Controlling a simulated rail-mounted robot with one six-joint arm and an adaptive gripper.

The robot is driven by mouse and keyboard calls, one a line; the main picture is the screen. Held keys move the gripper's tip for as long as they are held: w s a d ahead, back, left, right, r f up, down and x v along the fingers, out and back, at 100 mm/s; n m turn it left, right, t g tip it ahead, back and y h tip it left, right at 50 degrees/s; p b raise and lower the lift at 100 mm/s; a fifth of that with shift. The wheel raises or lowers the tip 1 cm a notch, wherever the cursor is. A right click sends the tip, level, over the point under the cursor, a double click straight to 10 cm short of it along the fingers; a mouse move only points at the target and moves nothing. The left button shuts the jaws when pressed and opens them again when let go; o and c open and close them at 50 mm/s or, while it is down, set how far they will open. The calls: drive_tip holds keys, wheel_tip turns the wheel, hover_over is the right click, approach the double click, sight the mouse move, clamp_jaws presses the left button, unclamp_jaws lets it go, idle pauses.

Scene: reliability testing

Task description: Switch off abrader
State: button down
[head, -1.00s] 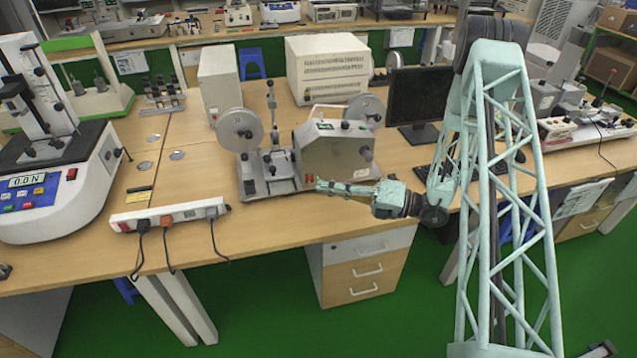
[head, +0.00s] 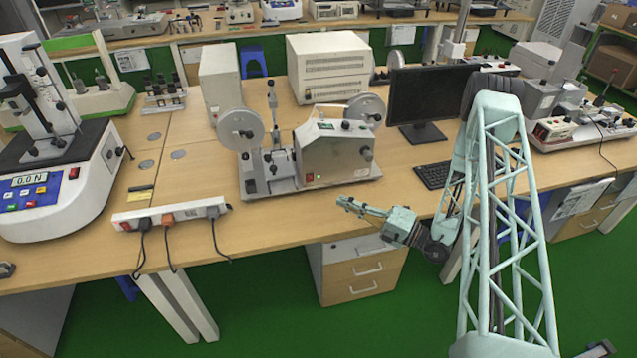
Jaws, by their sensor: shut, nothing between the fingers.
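The abrader (head: 330,155) stands on the wooden bench in the middle of the head view, a grey metal machine with two white discs, one at each side. A small red switch (head: 309,177) sits low on the left of its front face; its position is too small to tell. My gripper (head: 341,201) is shut and empty. It shows in front of the abrader, below and right of the switch, pointing left and apart from the machine. Nothing of the abrader's front is hidden by my arm.
A white power strip (head: 170,215) with several plugs lies at the bench's front left. A force tester (head: 60,180) stands far left. A monitor (head: 425,100) and a keyboard (head: 435,175) are right of the abrader. Bare bench lies between the strip and my gripper.

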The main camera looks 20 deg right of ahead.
sight(308, 178)
drive_tip(key=shift+d+f, duration=0.15)
drive_tip(key=shift+f, duration=0.1)
drive_tip(key=shift+w, duration=0.1)
idle(0.4)
drive_tip(key=shift+x, duration=4.95)
drive_tip(key=shift+w+r+b, duration=0.1)
drive_tip(key=shift+w+b, duration=0.1)
drive_tip(key=shift+w, duration=0.8)
drive_tip(key=shift+w+r+b, duration=0.15)
drive_tip(key=shift+w+b, duration=0.05)
drive_tip(key=shift+w, duration=0.75)
